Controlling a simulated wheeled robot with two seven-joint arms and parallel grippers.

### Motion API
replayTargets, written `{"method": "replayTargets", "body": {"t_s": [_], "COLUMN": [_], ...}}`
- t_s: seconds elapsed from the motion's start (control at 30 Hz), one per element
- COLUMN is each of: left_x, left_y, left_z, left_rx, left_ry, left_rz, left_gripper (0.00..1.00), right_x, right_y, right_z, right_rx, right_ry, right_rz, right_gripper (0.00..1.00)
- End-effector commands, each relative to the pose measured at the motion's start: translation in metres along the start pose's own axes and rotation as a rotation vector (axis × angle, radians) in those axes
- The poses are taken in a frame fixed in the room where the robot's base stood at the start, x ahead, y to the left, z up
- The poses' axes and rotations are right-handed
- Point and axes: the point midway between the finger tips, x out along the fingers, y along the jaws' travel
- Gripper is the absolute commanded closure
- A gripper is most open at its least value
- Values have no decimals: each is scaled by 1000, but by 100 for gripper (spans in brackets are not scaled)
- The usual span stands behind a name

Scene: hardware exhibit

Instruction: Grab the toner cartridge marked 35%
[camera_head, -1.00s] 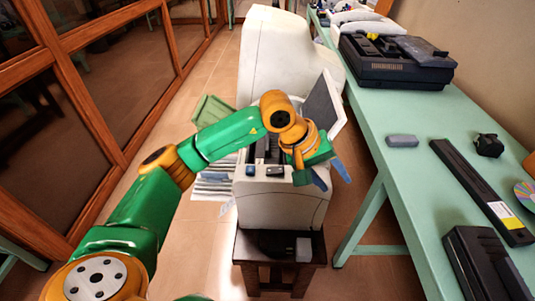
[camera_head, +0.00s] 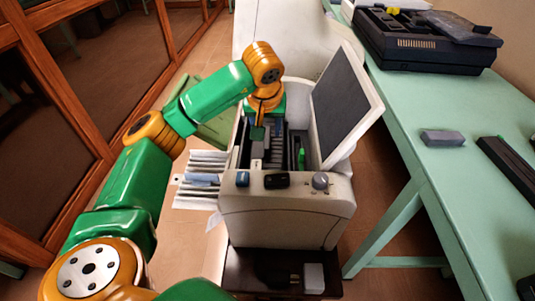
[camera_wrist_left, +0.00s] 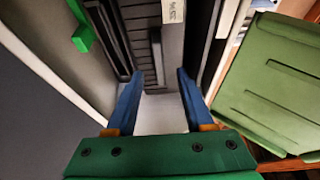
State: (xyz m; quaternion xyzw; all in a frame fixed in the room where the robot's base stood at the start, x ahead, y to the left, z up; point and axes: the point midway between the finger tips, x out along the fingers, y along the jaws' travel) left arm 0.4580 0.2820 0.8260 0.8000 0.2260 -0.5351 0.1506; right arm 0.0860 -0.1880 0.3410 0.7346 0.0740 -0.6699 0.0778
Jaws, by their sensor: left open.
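A white printer (camera_head: 288,215) stands with its lid (camera_head: 345,95) raised and dark parts inside its open bay (camera_head: 296,148). In the left wrist view, a pale label reading 35% (camera_wrist_left: 173,11) sits on the dark toner cartridge (camera_wrist_left: 148,38) in the bay. My left gripper (camera_wrist_left: 160,76) is open, its blue fingers apart and pointing toward the cartridge, with nothing clearly held between them. In the head view the left gripper (camera_head: 268,130) is over the bay, partly hidden by its own wrist. My right gripper is not in view.
A green latch (camera_wrist_left: 83,38) is inside the bay. A green panel (camera_wrist_left: 275,85) lies beside the printer. The teal table (camera_head: 425,170) on the right holds a black machine (camera_head: 420,55) and a grey block (camera_head: 443,138). A glass-panelled wall runs along the left.

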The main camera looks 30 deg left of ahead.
Motion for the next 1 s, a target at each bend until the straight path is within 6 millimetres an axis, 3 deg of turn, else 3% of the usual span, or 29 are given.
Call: {"method": "replayTargets", "body": {"t_s": [0.2, 0.47, 0.67, 0.7, 1.0], "left_x": [41, 48, 48, 48, 47], "left_y": [1, 1, 1, 1, 1], "left_z": [-2, -3, -3, -3, -3], "left_rx": [0, 0, 0, 0, 0], "left_ry": [-3, 0, 0, 0, 0], "left_rz": [0, 1, 1, 1, 1], "left_gripper": [48, 48, 96, 100, 100], "right_x": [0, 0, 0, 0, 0], "right_y": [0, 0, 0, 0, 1], "right_z": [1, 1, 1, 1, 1], "right_rx": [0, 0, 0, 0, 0], "right_ry": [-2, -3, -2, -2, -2], "right_rz": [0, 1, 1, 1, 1], "right_gripper": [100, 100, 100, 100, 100]}}
